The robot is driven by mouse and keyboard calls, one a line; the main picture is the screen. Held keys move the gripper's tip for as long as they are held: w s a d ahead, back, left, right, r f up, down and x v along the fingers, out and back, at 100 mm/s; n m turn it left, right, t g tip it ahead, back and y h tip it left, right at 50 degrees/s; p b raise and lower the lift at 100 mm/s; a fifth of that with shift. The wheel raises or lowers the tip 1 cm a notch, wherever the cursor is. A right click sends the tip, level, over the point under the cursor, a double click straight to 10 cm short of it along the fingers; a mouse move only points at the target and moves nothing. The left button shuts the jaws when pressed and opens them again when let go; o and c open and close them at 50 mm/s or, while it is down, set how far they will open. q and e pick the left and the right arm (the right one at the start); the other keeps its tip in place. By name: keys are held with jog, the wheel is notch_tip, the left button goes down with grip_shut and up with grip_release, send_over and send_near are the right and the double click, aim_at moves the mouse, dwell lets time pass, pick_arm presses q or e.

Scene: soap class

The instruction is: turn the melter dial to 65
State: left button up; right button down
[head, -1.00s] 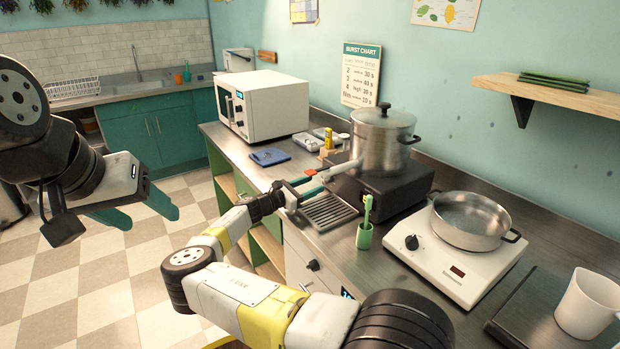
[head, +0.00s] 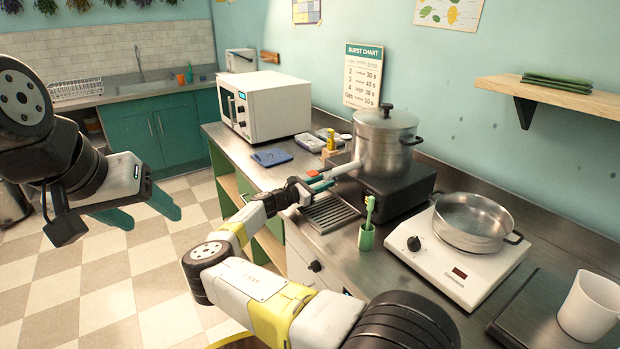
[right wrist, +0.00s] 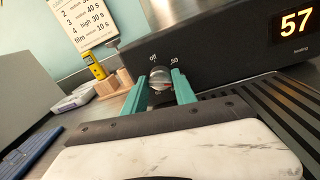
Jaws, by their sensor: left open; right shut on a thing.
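The melter (head: 402,195) is a dark box on the steel counter with a lidded steel pot (head: 383,150) on top. In the right wrist view its round dial (right wrist: 159,80) sits on the dark front, with "off" and "50" marks around it. Its display (right wrist: 295,24) reads 57 with "heating" below. My right gripper (head: 320,181) is at the melter's front. In the right wrist view its teal fingers (right wrist: 159,90) are on both sides of the dial, shut on it. My left gripper (head: 152,217) is open and empty over the floor at left.
A drain grate (head: 330,213) lies below the right gripper, and a green cup with a brush (head: 366,237) stands beside it. A white hot plate with a pan (head: 470,222) is to the right. A blue board (head: 271,157) and a white microwave (head: 265,105) are farther back.

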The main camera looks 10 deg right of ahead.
jog(key=shift+m, duration=1.5)
jog(key=shift+f, duration=0.1)
jog(key=c, duration=1)
grip_release()
jog(key=shift+s, duration=0.1)
jog(key=shift+c, duration=0.2)
jog(key=shift+v, duration=3.85)
jog(key=shift+a, duration=0.1)
